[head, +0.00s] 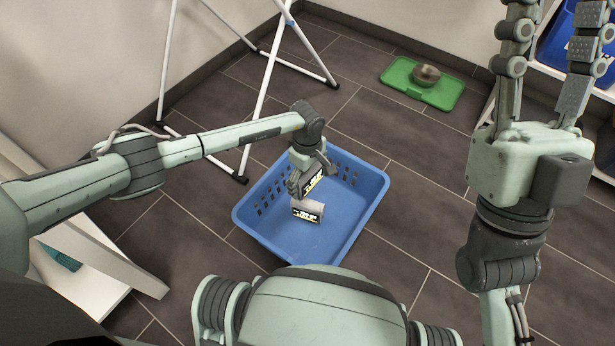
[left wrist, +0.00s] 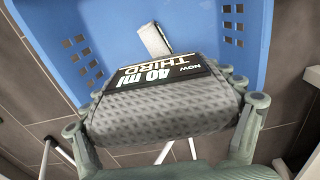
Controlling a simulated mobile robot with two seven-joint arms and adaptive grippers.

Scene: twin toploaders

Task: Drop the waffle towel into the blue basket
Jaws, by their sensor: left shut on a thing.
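The waffle towel (left wrist: 165,108) is a grey, textured roll with a black printed label. My left gripper (left wrist: 170,112) is shut on it, with a finger at each side. In the head view my left gripper (head: 312,178) hangs over the blue basket (head: 345,222), and the held towel's label (head: 313,181) shows between the fingers. A second pale roll with a black label (head: 308,209) appears to lie in the basket just below; it also shows in the left wrist view (left wrist: 154,41). My right gripper (head: 550,30) is raised at upper right, open and empty.
A green tray (head: 440,98) with a metal bowl (head: 427,75) lies on the tiled floor behind. White rack legs (head: 268,75) stand behind the basket. A white shelf (head: 75,275) is at lower left. A blue bin (head: 560,40) sits on shelving at right.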

